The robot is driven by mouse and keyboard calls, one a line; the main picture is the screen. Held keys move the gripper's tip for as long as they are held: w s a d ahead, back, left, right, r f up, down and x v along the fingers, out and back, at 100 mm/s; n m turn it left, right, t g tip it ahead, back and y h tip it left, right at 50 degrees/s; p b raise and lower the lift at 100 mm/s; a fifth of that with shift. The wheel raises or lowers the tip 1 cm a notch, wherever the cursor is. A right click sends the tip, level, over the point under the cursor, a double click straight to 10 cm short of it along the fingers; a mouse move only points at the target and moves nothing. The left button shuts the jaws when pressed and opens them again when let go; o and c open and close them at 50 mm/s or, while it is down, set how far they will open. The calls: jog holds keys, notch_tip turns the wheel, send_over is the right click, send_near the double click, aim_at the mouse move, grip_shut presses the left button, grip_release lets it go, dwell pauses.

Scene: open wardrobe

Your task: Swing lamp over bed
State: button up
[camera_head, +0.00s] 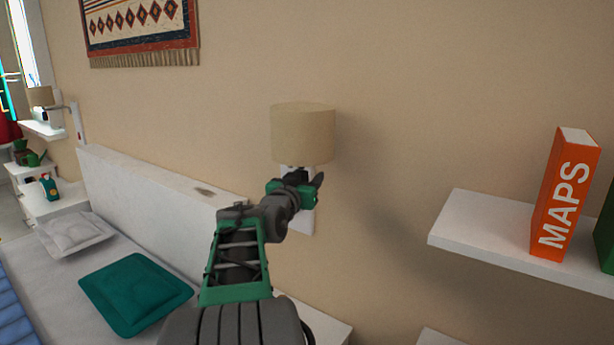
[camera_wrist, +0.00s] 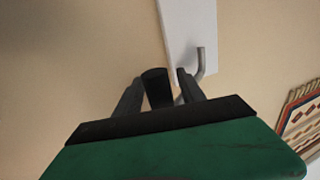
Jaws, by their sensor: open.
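The wall lamp's beige shade (camera_head: 303,134) is in the middle of the head view, in front of a white wall plate (camera_head: 307,220). My gripper (camera_head: 300,178) is just below the shade and hides much of the lamp's arm. In the wrist view, my gripper (camera_wrist: 159,78) is open, with a dark cylindrical part (camera_wrist: 155,86) between its fingers. Whether the fingers touch it I cannot tell. A bent grey metal rod (camera_wrist: 200,62) shows beside the right finger, near the white plate (camera_wrist: 188,30). The bed (camera_head: 75,275) is at the lower left.
A white headboard (camera_head: 150,195) stands against the wall, left of my arm. A teal pillow (camera_head: 135,293) and a grey pillow (camera_head: 75,233) lie on the bed. A white shelf (camera_head: 480,225) with an orange MAPS book (camera_head: 565,195) is at right. Another lamp (camera_head: 40,97) is far left.

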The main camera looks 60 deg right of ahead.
grip_shut()
dwell(0.6)
jog(key=shift+d, duration=0.1)
dwell(0.8)
